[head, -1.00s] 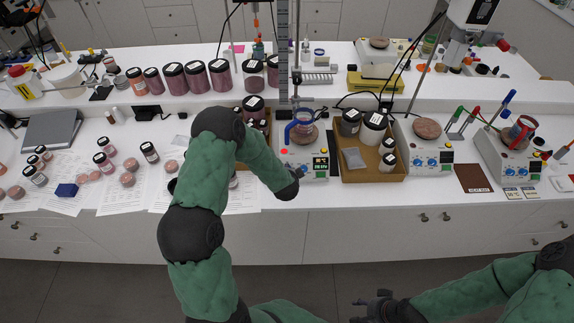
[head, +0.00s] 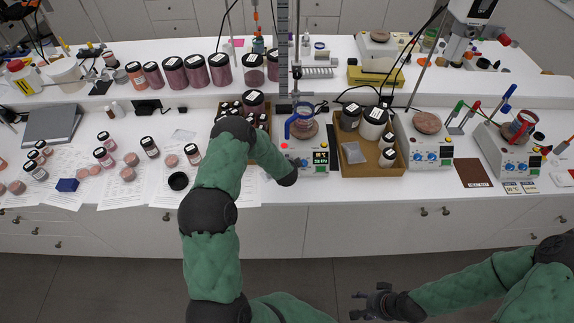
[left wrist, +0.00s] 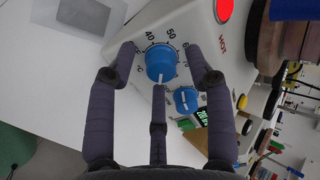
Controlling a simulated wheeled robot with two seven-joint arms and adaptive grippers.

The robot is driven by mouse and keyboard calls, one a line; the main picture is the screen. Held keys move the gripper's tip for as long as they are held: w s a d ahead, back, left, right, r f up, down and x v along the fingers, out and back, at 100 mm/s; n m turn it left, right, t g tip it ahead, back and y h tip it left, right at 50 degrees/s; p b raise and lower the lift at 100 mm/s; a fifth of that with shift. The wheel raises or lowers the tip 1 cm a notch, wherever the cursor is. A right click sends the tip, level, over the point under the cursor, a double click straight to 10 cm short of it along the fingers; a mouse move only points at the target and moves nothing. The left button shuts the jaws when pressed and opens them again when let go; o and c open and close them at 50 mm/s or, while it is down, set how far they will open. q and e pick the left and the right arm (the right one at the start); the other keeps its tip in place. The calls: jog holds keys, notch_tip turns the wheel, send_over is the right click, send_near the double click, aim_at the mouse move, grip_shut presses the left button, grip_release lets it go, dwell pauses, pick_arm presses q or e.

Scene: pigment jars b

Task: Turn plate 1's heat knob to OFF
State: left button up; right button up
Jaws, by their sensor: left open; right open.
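Three hot plates stand on the bench in the head view. The leftmost plate (head: 310,160), with a blue-handled vessel (head: 302,125) on it, is by my left wrist; no plate number is legible. The left wrist view shows a blue heat knob (left wrist: 161,63) on a dial marked 40 to 60 and °C, its white line pointing down in the picture. A second blue knob (left wrist: 186,99) sits beside it. My left gripper (left wrist: 158,72) is open, its fingers spread around the first knob; contact is unclear. In the head view my arm hides it. My right gripper (head: 372,302) is open and empty, low before the bench.
A red HOT light (left wrist: 224,10) is near the knob. A brown tray of jars (head: 370,170) stands right of the leftmost plate, another jar tray (head: 266,172) left of it. The middle plate (head: 430,155) and right plate (head: 500,160) are farther right.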

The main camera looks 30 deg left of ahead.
pick_arm(q)
grip_shut()
jog(key=shift+f, duration=0.1)
dwell(0.4)
